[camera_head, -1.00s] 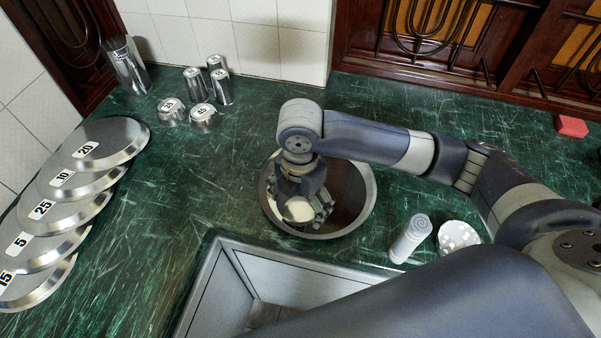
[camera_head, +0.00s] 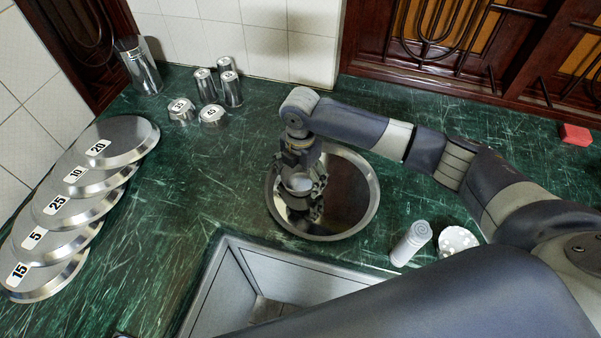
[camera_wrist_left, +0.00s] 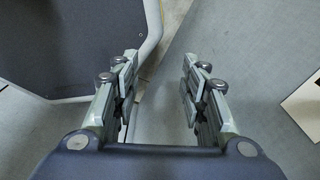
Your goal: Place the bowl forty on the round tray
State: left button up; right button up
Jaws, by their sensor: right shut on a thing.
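The round tray (camera_head: 367,205) is a wide shiny metal dish on the green counter, behind the sink. My right gripper (camera_head: 304,190) is over its left part, pointing down, shut on a small pale metal bowl (camera_head: 300,183). The fingers hide much of this bowl, and no number on it can be read. I cannot tell whether it touches the tray. My left gripper (camera_wrist_left: 158,75) shows only in the left wrist view, open and empty, fingers apart.
Two small numbered bowls (camera_head: 182,110) stand at the back left near several metal cups (camera_head: 231,90). Several numbered lids (camera_head: 120,140) overlap at left. The open sink (camera_head: 285,275) lies in front.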

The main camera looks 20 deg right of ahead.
aim_at(300, 184)
jog(key=shift+f, duration=0.1)
jog(key=o, duration=1)
notch_tip(300, 184, up, 12)
jog(key=shift+r+b, duration=0.15)
jog(key=shift+b, duration=0.9)
jog(key=shift+s, duration=0.1)
